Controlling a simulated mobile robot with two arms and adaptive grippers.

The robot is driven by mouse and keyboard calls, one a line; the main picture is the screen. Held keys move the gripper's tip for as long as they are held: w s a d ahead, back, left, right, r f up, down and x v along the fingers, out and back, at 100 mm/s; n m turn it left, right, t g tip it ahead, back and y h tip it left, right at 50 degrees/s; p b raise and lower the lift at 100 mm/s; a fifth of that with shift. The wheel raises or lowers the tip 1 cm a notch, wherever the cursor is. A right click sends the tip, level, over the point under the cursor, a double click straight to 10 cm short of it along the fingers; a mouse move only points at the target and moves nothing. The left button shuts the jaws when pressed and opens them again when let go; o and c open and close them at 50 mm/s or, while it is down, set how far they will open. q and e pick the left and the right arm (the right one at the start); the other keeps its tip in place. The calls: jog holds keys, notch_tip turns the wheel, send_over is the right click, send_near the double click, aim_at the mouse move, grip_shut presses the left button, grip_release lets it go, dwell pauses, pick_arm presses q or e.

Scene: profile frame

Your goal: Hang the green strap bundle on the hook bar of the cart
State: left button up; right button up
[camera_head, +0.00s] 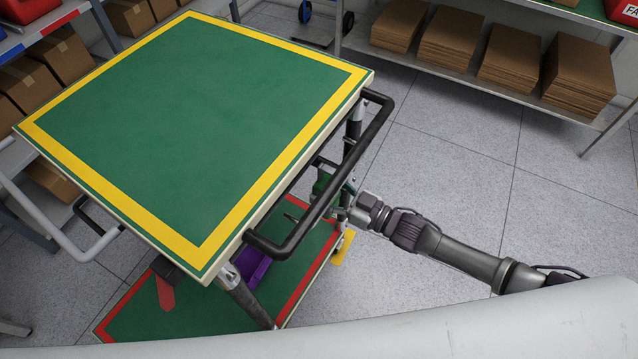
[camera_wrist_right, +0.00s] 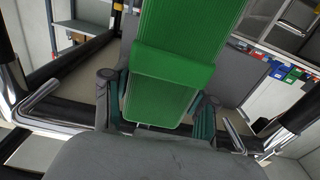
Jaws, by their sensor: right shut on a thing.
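The green strap bundle (camera_wrist_right: 172,75) stands large between the two fingers of my right gripper (camera_wrist_right: 158,112) in the right wrist view. The gripper is shut on it. In the head view, my right gripper (camera_head: 338,198) reaches under the black handle (camera_head: 343,175) of the cart (camera_head: 200,110), and only a little of the bundle (camera_head: 321,184) shows. A dark bar with metal prongs, seemingly the hook bar (camera_wrist_right: 70,72), runs behind the bundle in the wrist view. A prong (camera_wrist_right: 40,96) shows at its left. I cannot tell whether the bundle touches the bar. My left gripper is out of view.
The cart's lower shelf (camera_head: 135,318) carries a purple item (camera_head: 252,264) and a red one (camera_head: 165,293). A shelf with cardboard stacks (camera_head: 447,38) stands at the back right. Cardboard boxes (camera_head: 62,55) fill shelving at the left. The floor (camera_head: 470,150) right of the cart is clear.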

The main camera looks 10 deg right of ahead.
aim_at(335, 200)
jog(key=shift+p+v, duration=0.35)
jog(key=shift+v, duration=1.1)
jog(key=shift+s+d+f, duration=0.1)
jog(key=shift+f, duration=0.1)
jog(key=shift+f+b, duration=0.75)
jog(key=shift+b, duration=0.2)
jog(key=o, duration=1.3)
jog(key=shift+o, duration=0.2)
